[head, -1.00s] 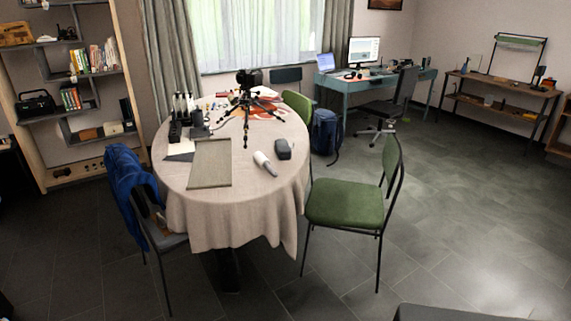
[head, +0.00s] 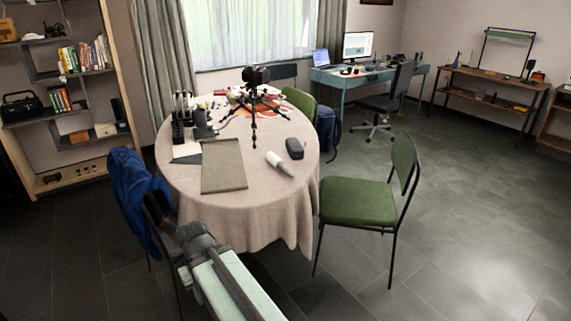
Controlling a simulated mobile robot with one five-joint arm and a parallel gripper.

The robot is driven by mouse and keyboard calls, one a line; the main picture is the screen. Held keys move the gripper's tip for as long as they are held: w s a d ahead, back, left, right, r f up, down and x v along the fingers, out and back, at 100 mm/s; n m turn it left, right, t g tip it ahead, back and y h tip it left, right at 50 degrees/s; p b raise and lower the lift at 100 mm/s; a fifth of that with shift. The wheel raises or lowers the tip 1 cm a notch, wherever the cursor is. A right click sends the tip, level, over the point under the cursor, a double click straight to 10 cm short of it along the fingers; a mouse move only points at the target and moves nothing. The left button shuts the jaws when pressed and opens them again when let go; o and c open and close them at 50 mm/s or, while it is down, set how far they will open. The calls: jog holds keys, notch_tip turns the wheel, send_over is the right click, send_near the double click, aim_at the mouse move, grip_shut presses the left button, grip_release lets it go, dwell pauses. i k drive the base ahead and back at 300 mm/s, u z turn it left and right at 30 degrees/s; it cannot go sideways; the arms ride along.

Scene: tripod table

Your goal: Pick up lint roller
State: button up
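The lint roller (head: 280,163), a white cylinder with a grey end, lies on its side on the round cloth-covered table (head: 275,205), toward the table's front right. A dark grey case sits just behind it to the right. My arm reaches in from the bottom of the head view, and its end with my gripper (head: 188,232) is in front of the table near the blue-draped chair. It is well apart from the lint roller, lower and to the left. The fingers are too small and unclear to tell whether they are open.
A grey-green mat (head: 223,172) lies left of the roller. The dark case (head: 294,148) and a tripod with camera (head: 254,100) stand behind. A green chair (head: 362,203) is at the right, and a chair with a blue jacket (head: 140,195) at the left. Floor at the right is clear.

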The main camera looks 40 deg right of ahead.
aim_at(270, 157)
jog(key=z, duration=0.15)
jog(key=i, duration=1)
jog(key=u, duration=0.1)
